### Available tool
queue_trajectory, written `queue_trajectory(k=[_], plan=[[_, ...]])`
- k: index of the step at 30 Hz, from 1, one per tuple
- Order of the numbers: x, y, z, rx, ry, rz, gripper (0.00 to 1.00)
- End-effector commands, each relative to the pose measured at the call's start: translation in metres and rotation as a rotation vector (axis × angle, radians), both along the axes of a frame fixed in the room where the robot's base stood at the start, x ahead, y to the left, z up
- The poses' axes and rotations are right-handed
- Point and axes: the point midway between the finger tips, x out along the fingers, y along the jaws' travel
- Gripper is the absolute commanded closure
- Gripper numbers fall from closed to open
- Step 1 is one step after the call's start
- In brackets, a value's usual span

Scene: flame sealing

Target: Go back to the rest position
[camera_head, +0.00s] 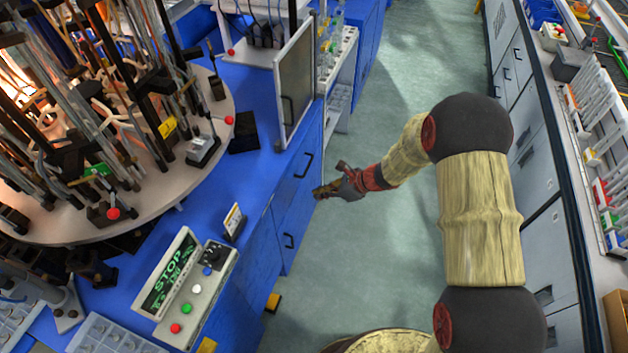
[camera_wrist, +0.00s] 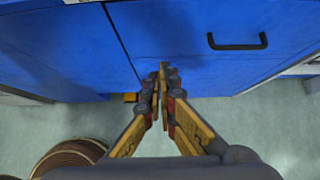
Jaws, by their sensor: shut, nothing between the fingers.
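My gripper (camera_head: 326,190) is at the end of my arm, over the aisle floor and close in front of the blue cabinet (camera_head: 287,212) in the head view. In the wrist view my gripper (camera_wrist: 163,70) is shut, its yellow fingertips together with nothing between them. The fingers point toward the blue cabinet doors (camera_wrist: 170,40). Whether the tips touch the doors cannot be told.
A control box with a STOP display (camera_head: 168,272) and coloured buttons stands on the blue bench at left. Behind it is a round table (camera_head: 222,112) crowded with stands. White benches (camera_head: 548,105) line the right. The aisle floor (camera_head: 400,60) is clear.

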Motion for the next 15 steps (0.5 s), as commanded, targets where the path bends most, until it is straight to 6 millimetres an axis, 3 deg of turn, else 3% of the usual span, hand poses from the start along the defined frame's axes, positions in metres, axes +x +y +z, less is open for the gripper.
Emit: queue_trajectory(k=[11, 15], plan=[[-0.004, -0.001, 0.001, -0.015, -0.044, 0.067, 1.00], [-0.050, -0.003, -0.013, -0.064, -0.073, 0.278, 1.00]])
